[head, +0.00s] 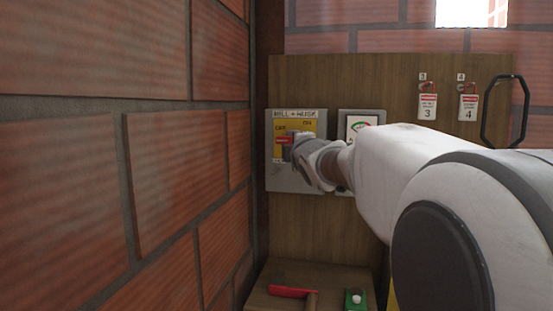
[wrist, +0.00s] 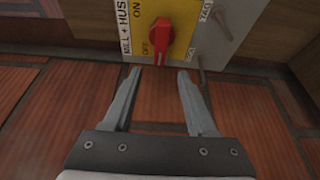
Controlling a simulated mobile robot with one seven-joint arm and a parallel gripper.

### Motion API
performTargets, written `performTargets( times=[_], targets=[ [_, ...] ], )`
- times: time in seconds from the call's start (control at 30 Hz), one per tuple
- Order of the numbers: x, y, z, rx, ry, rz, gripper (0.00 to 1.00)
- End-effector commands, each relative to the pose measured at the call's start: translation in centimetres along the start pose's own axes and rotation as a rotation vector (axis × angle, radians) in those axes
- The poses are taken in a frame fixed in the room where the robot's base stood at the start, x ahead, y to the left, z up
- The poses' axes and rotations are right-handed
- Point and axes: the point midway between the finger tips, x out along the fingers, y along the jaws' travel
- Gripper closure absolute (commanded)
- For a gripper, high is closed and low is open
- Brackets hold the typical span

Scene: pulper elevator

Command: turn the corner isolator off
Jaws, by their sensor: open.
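The corner isolator is a grey box with a yellow face (head: 308,129) marked OFF on the left and ON on the right, under a MILL + HUSK label. Its red rotary handle (head: 284,140) lies roughly level in the head view. In the head view my gripper (head: 292,147) covers part of the isolator's face.
A brick wall (head: 180,170) stands close on the left. A second panel (head: 360,122) is right of the isolator on the wooden board (head: 345,80). Tags 3 (head: 427,106) and 4 (head: 468,108) hang further right. A red-handled tool (head: 290,291) and a green item (head: 355,299) lie below.

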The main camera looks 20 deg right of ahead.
Motion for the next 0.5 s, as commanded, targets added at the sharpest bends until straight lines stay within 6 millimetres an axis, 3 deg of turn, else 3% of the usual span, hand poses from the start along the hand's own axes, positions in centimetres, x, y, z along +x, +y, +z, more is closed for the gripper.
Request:
performTargets(
  times=[0.3, 0.5],
  targets=[
    [-4.5, -0.2, 0.2, 0.002, -0.002, 0.001, 0.43],
    [-6.0, -0.1, 0.1, 0.001, -0.001, -0.001, 0.43]
  ],
)
